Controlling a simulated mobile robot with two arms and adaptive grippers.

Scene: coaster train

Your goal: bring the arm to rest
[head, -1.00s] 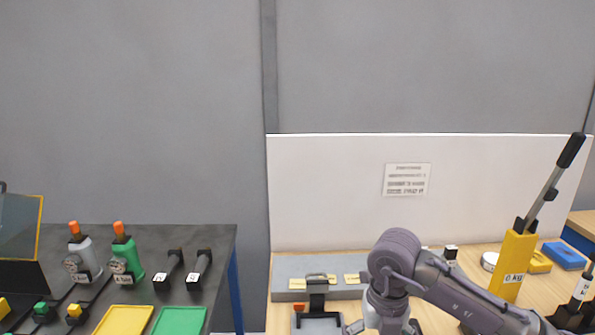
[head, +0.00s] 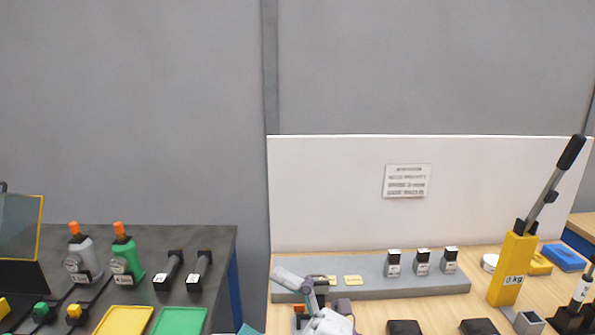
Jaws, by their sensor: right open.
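My right arm shows only at the lower middle of the head view, over the front edge of the wooden bench. My right gripper (head: 327,321) is a light grey part cut by the bottom edge, beside a black stand (head: 320,284) with an orange piece. It is open, and I see nothing held in it. Its fingertips are not clearly shown. My left gripper is not in view.
A yellow lever press (head: 511,268) stands at the right. A white panel (head: 330,190) closes the back. The dark table (head: 215,240) at the left holds bottles, handles and trays.

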